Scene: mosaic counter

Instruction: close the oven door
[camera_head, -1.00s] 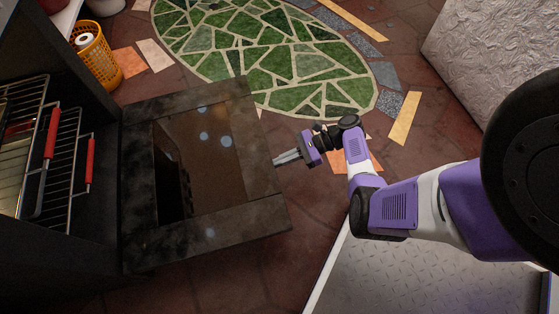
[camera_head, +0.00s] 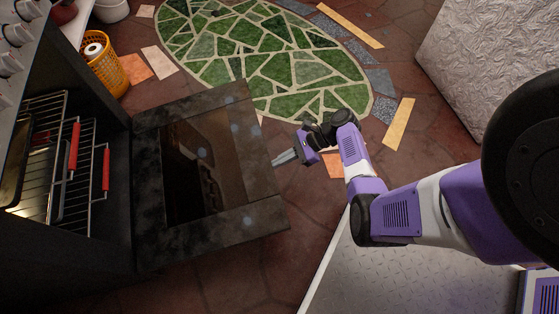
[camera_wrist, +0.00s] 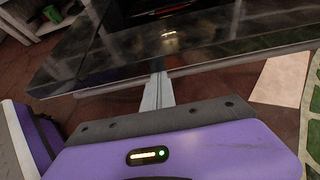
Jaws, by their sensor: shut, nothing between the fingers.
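The oven (camera_head: 70,250) stands at the left with its dark door (camera_head: 262,196) swung down and open, the glass panel facing up. Inside are wire racks with red handles (camera_head: 75,145). My gripper (camera_head: 276,161) is just right of the door's outer edge in the head view, with its fingers together and empty, pointing at the door. In the wrist view, my gripper (camera_wrist: 158,82) has its fingertips at the edge of the door (camera_wrist: 215,52). I cannot tell whether they touch it.
An orange basket (camera_head: 118,72) with a white roll stands on the floor at the upper left. A silver textured block (camera_head: 490,65) is at the upper right. The tiled floor with a green mosaic oval (camera_head: 265,60) is clear beyond the door.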

